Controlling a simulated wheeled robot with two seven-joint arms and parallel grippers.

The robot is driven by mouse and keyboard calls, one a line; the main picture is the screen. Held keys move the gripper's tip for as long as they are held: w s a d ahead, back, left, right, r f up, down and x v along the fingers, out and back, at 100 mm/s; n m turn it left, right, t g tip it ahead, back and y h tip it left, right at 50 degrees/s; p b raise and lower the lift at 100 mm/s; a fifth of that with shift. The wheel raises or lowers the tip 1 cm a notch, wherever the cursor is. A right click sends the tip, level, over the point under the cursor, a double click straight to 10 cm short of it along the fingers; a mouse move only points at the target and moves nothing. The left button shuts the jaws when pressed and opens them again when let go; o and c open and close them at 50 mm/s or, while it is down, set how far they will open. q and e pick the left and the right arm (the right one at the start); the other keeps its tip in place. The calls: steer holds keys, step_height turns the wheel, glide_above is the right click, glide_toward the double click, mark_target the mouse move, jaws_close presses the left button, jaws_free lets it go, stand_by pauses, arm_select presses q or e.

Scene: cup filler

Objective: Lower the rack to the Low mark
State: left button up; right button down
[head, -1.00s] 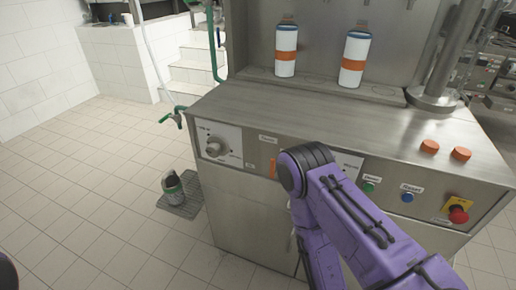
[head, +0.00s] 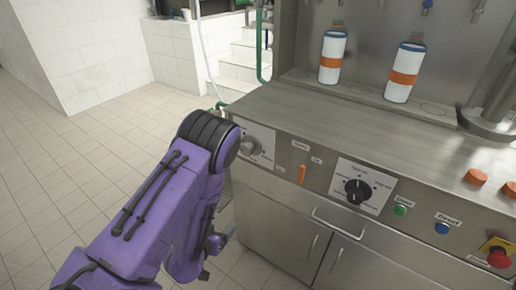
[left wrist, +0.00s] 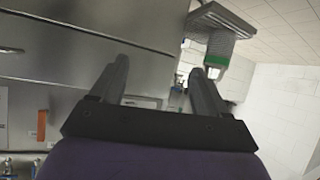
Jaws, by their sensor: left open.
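I cannot make out a rack or a Low mark; the panel lettering is too small to read. On the machine's front, a grey knob (head: 250,146) on a white plate is partly hidden behind my left arm. A black knob (head: 357,190) sits on a larger white plate, with an orange lever (head: 302,175) between them. My left gripper (head: 215,243) is low beside the machine's left front, mostly hidden by its own arm. In the left wrist view its fingers (left wrist: 160,72) are apart with nothing held between them. My right gripper is out of view.
Two white bottles with orange bands (head: 333,55) stand on the machine's back ledge. Green (head: 400,210), blue (head: 442,228) and red (head: 499,258) buttons are at right. Tiled floor at left is clear.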

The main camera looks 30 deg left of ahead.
mark_target(244, 150)
arm_select(q)
steer(key=w+a+r+m+t+h+p, duration=0.1)
steer(key=w+r+m+t+h, duration=0.15)
steer(key=w+r, duration=0.45)
steer(key=w+a+r+m+t+h, duration=0.1)
steer(key=w+a+r+m+t, duration=0.2)
steer(key=r, duration=0.8)
steer(key=shift+n+t, duration=0.45)
steer(key=shift+n, duration=0.2)
steer(key=w, duration=0.3)
steer(key=w+d+p, duration=0.1)
steer(key=w, duration=0.2)
steer(key=w+d+p, duration=0.1)
steer(key=w, duration=0.1)
steer(key=shift+w+f, duration=0.25)
steer(key=shift+w, duration=0.5)
steer(key=shift+f, duration=0.1)
steer(key=c, duration=1)
